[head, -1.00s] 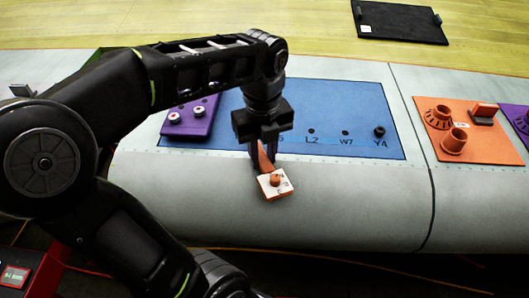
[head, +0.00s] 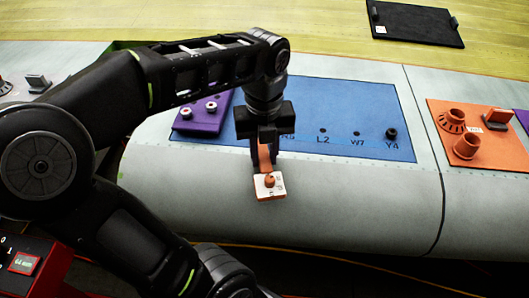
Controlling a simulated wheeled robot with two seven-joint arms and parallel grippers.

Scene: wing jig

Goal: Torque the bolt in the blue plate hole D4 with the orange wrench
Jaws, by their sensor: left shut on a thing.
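The blue plate (head: 345,105) lies on the pale wing surface, partly hidden behind my left arm. Hole labels L2, W7 and Y4 are readable along its near edge. A label beside my gripper is partly covered, and I cannot read D4 anywhere. A dark bolt (head: 391,133) sits at Y4. My left gripper (head: 264,150) points down at the plate's near edge and is shut on the orange wrench (head: 265,160). The wrench hangs toward the viewer, with a white square face and an orange knob at its near end. My right gripper is out of view.
An orange plate (head: 440,110) with round sockets lies to the right, beside another purple piece (head: 522,118). A black tray (head: 415,22) lies at the back. The wing's front is clear.

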